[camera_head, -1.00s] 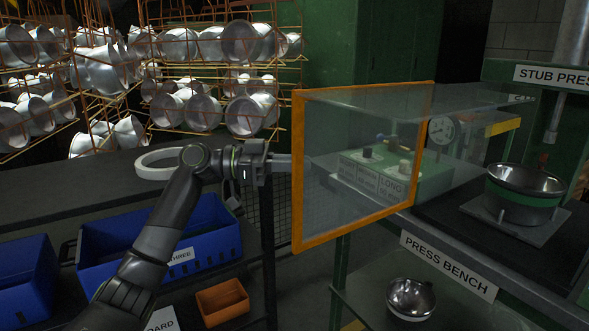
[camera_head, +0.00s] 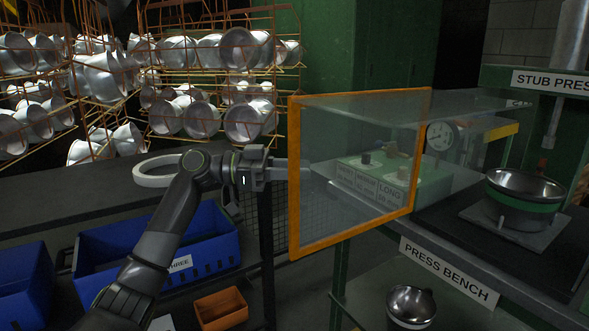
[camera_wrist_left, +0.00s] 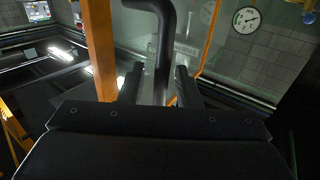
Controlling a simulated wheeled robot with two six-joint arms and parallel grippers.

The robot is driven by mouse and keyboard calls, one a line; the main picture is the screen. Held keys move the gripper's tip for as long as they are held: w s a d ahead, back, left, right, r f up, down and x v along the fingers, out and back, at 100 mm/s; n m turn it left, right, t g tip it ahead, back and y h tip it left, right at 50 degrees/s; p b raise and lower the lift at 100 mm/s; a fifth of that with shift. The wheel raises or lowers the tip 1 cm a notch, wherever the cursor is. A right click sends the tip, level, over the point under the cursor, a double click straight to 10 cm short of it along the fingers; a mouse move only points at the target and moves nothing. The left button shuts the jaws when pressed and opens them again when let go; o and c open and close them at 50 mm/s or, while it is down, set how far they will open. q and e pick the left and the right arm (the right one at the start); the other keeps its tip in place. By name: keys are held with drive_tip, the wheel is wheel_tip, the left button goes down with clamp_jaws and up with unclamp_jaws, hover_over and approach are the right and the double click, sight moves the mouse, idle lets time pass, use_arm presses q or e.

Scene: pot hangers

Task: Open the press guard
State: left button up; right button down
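The press guard is a clear box with an orange front frame (camera_head: 294,180), standing at the left end of the press bench. In the left wrist view its orange edge (camera_wrist_left: 101,50) rises left of my fingers. A black bent bar (camera_wrist_left: 166,40), which looks like the guard's handle, runs down between the fingers. My left gripper (camera_head: 303,168) reaches from the left to the orange frame's left post. In the left wrist view the gripper (camera_wrist_left: 157,85) has its fingers apart, on either side of the bar, with a visible gap on the left. My right gripper is out of view.
The press with a metal bowl (camera_head: 525,190) stands at right. A control box (camera_head: 375,178) and gauge (camera_head: 440,135) show through or behind the guard. Blue bins (camera_head: 215,235) and an orange bin (camera_head: 221,308) sit below my left arm. Racks of pots (camera_head: 185,85) stand behind.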

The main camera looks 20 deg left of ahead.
use_arm(q)
drive_tip(key=shift+a, duration=0.15)
drive_tip(key=v, duration=1.7)
drive_tip(key=shift+b, duration=0.3)
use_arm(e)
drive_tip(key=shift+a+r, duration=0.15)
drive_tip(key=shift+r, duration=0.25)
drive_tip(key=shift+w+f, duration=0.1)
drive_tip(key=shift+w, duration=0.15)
